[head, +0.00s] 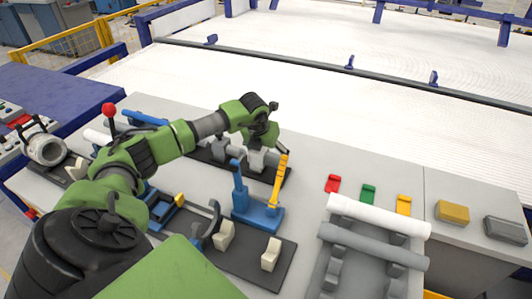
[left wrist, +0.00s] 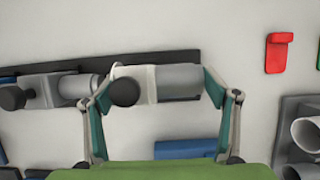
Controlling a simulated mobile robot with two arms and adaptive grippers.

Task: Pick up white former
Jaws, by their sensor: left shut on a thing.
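The white former (head: 257,160) stands on a dark strip towards the back of the grey table, below my left gripper (head: 264,146). In the left wrist view the white former (left wrist: 150,78) shows a pale band, a grey cylindrical part and a dark round knob. The fingers of my left gripper (left wrist: 158,82) close on its two ends. In the head view the hand and the blue-and-yellow fixture partly hide this grip. I cannot tell whether the former is clear of the strip. My right gripper is not in view.
A blue fixture with a yellow lever (head: 259,212) stands just in front of the grip. A similar grey part (left wrist: 45,90) lies close left. Red (head: 333,184), green (head: 368,194) and yellow blocks lie to the right, behind a rack of pipes (head: 375,232).

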